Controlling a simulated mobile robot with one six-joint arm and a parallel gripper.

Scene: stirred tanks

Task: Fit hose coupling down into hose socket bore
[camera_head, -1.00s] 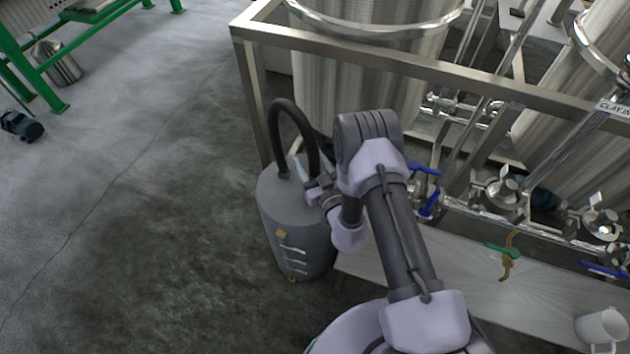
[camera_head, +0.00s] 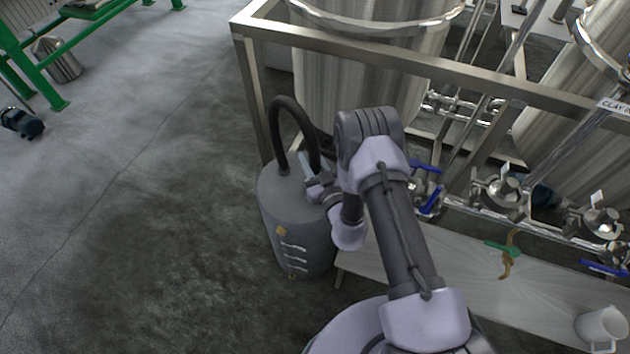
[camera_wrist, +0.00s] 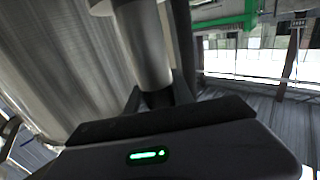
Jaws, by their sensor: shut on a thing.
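A black hose (camera_head: 283,105) arches up from the lid of a grey drum (camera_head: 295,235) and comes down at my gripper (camera_head: 311,172), over the right side of the lid. In the wrist view my gripper (camera_wrist: 158,98) is shut around the lower end of a grey cylindrical piece, which I take to be the hose coupling (camera_wrist: 145,45). A paler, wider collar is at its far end. I cannot make out the socket bore in either view.
A steel frame (camera_head: 400,68) with a large tank (camera_head: 355,75) stands right behind the drum. Valves with blue handles (camera_head: 430,200) are right of my arm. A bench (camera_head: 465,270) bears a green-handled part (camera_head: 503,250) and a white mug (camera_head: 600,325).

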